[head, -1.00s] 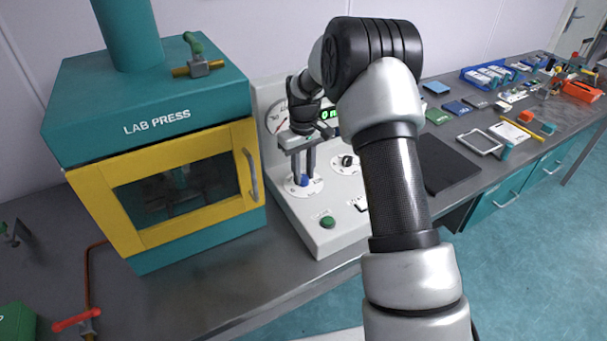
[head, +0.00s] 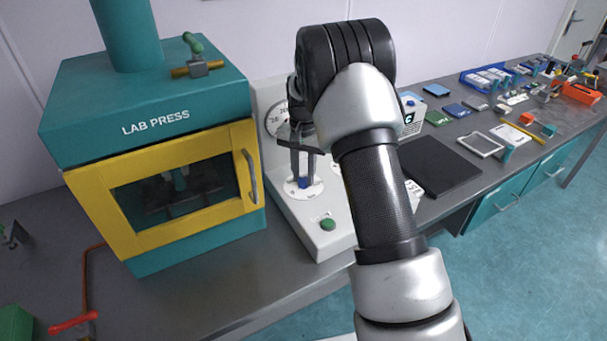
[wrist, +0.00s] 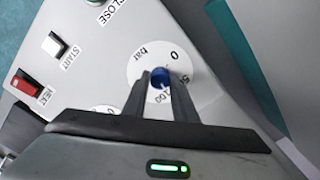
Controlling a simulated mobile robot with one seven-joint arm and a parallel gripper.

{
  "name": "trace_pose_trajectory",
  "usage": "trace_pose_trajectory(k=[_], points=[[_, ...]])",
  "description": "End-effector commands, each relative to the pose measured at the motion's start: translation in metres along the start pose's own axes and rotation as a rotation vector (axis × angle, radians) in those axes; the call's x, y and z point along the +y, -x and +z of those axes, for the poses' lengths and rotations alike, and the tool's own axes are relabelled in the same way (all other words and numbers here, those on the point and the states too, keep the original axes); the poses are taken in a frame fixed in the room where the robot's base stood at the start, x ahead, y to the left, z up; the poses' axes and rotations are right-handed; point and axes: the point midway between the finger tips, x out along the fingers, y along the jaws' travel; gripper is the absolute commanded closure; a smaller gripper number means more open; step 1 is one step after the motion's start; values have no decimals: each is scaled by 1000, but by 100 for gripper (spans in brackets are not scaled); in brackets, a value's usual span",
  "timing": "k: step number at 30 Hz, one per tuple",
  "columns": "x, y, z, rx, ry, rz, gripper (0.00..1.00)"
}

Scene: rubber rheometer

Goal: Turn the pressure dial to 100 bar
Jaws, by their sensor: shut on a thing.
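The pressure dial is a blue knob (wrist: 160,80) on a round white scale disc (wrist: 136,68) marked "bar", 0, 50 and 100. In the head view the blue knob (head: 304,183) sits on its white disc (head: 291,190) on the sloped front panel of the rheometer (head: 320,238). My gripper (wrist: 160,90) points down at the dial, with its two fingers on either side of the knob, shut on it. It also shows in the head view (head: 302,176). The knob's pointer mark is hidden or too small to read.
The yellow-framed lab press (head: 155,190) stands close on the left. The green button (head: 328,224) is in front of the dial. The wrist view shows a red HEAT switch (wrist: 29,88) and white START button (wrist: 53,44). My arm hides the panel's right part.

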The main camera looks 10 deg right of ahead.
Motion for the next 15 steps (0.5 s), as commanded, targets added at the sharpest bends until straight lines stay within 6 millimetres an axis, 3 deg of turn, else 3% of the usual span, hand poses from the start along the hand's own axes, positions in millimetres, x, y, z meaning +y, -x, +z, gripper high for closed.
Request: trace_pose_trajectory(k=[15], points=[[-1,2,-1,3,-334,-3,97]])
